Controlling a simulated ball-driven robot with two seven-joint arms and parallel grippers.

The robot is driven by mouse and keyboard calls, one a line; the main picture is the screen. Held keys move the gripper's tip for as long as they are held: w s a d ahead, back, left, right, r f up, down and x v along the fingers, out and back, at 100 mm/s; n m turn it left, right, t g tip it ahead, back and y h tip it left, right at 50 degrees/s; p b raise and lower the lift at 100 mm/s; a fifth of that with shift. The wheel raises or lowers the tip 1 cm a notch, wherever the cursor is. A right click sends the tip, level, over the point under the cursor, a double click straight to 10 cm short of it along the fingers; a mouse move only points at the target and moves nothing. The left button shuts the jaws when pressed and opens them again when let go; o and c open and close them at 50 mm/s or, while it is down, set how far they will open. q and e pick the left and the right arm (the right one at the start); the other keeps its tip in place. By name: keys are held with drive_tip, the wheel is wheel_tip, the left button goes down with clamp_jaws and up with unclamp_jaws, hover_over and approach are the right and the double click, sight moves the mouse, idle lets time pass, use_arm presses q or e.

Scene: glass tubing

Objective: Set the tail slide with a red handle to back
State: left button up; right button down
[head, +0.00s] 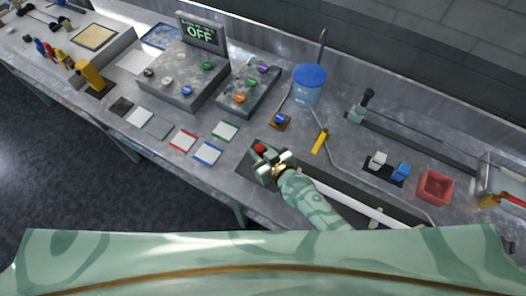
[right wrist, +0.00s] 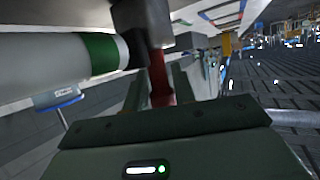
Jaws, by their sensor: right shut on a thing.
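The tail slide's red handle (head: 260,148) stands at the left end of a dark rail (head: 249,157) near the front edge of the bench. A long white tube (head: 350,203) lies along this rail to the right. My right gripper (head: 268,165) is at the handle, with the fingers around it. In the right wrist view the red handle (right wrist: 160,88) is between the two fingers of my gripper (right wrist: 158,95), which is shut on it. The white tube with a green band (right wrist: 98,54) ends beside a dark block. The handle's lower part is partly hidden in the head view. My left gripper is out of view.
Behind the rail stand a blue-lidded container (head: 309,88), a yellow piece (head: 320,141) and a second slide with a black knob (head: 367,95). A red bin (head: 435,187) is at the right. Coloured squares, such as a blue-edged one (head: 208,153), lie to the left.

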drive_tip(key=shift+w+a, duration=0.3)
drive_tip(key=shift+a, duration=0.2)
drive_tip(key=shift+w+a, duration=0.3)
drive_tip(key=shift+a, duration=0.2)
drive_tip(key=c, duration=1.3)
unclamp_jaws()
drive_tip(key=shift+c, duration=0.2)
drive_tip(key=p+v, duration=0.2)
drive_tip(key=v, duration=0.3)
drive_tip(key=shift+s+d+r, duration=0.1)
drive_tip(key=shift+s+r, duration=0.05)
drive_tip(key=p, duration=0.2)
approach(259, 153)
drive_tip(key=s+d, duration=0.1)
drive_tip(key=s, duration=0.1)
drive_tip(key=shift+s+d+r, duration=0.15)
drive_tip(key=shift+d+r, duration=0.1)
drive_tip(key=shift+r, duration=0.1)
